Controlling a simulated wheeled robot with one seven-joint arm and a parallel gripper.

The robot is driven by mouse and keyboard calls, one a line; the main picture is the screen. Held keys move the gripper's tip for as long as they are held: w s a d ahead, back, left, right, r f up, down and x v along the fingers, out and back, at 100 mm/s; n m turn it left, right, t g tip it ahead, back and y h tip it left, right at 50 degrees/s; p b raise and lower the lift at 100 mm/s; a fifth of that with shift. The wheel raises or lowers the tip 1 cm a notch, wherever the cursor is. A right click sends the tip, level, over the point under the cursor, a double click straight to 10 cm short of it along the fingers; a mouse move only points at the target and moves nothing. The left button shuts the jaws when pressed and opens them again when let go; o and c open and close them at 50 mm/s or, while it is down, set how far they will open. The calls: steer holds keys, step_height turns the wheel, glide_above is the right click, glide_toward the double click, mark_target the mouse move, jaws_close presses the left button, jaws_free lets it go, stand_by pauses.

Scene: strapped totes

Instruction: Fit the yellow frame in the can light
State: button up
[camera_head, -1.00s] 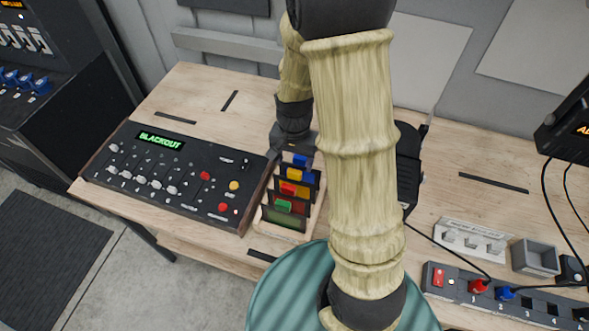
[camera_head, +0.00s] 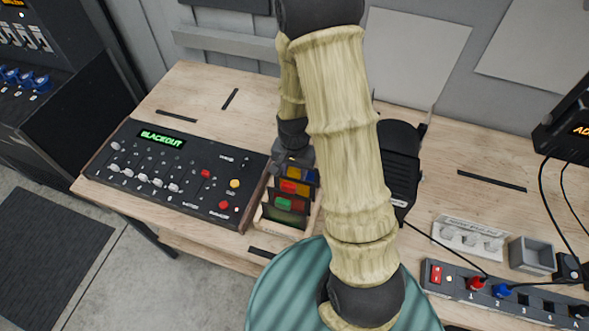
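The yellow frame (camera_head: 303,188) stands in a wooden rack (camera_head: 292,229), between a blue frame (camera_head: 313,176) and a red frame. My gripper points down at the back of the rack, over the tabs of the blue and yellow frames. Its fingertips are too small and covered to tell whether they are open or shut on a tab. The black can light (camera_head: 403,165) stands on the bench right of the rack, partly hidden by my arm.
A red tab (camera_head: 289,187) and a green tab (camera_head: 283,204) stick up toward the rack's front. A control console (camera_head: 170,178) reading BLACKOUT is close on the left. A power strip (camera_head: 455,282), a small grey tray (camera_head: 532,256) and cables lie on the right.

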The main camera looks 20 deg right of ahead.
steer(key=c, duration=0.3)
steer(key=shift+r+p, duration=0.75)
steer(key=shift+r, duration=0.15)
steer(key=shift+s+r+p, duration=0.1)
steer(key=shift+r+p, duration=0.35)
steer(key=shift+r, duration=0.15)
steer(key=shift+r+p, duration=1.25)
steer(key=shift+r, duration=0.3)
